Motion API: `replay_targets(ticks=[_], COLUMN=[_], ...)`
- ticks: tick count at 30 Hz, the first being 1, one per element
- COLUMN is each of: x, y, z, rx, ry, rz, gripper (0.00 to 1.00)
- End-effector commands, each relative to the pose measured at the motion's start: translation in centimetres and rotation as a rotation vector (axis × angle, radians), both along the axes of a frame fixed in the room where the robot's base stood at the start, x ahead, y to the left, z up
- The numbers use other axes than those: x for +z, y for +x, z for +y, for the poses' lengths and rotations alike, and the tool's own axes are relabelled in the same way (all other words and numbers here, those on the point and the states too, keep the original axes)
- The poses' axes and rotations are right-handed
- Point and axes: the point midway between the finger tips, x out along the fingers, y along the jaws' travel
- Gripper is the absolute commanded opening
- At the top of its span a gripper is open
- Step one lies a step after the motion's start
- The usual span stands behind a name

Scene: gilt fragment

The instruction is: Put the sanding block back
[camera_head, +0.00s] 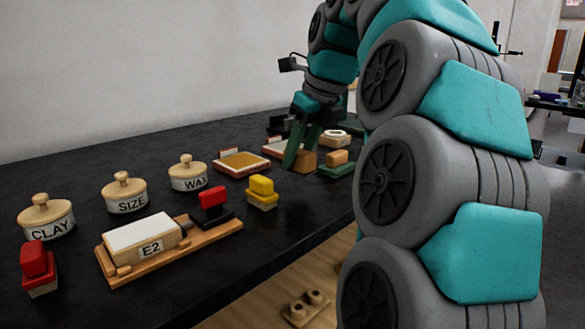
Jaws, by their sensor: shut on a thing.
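My gripper (299,158) reaches down at the far right part of the dark bench, its green fingers shut on a small brown block (307,160). This block seems to be the sanding block. It is low over the bench top, and I cannot tell whether it touches it. The fingers partly hide the block. Just to its right, a lighter tan block (338,157) sits on a green base (336,169).
Left of my gripper are red-edged trays (220,167). Nearer stand a yellow block (262,187), lidded pots marked WAX (188,183), SIZE (130,204) and CLAY (46,232), and a wooden tray (215,237) with an E2 block and red-handled piece. The front right bench top is clear.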

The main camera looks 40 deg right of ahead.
Motion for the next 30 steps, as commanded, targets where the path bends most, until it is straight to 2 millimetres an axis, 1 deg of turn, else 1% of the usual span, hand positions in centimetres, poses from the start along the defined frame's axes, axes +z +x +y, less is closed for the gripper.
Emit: replay_targets(ticks=[3, 7, 11, 16, 29, 30], x=[-0.1, -0.6, -1.7, -3.4, -4.0, -4.0], y=[0.5, 0.4, 0.4, 0.4, 0.5, 0.5], z=[-0.2, -0.2, -0.1, -0.1, -0.2, -0.2], rx=[0.000, 0.000, 0.001, 0.001, -0.001, -0.001], ry=[0.000, 0.003, 0.003, 0.005, 0.001, 0.001], rz=[0.001, 0.003, 0.001, 0.004, 0.001, 0.001], gripper=[0.00, 0.00, 0.00, 0.00, 0.00, 0.44])
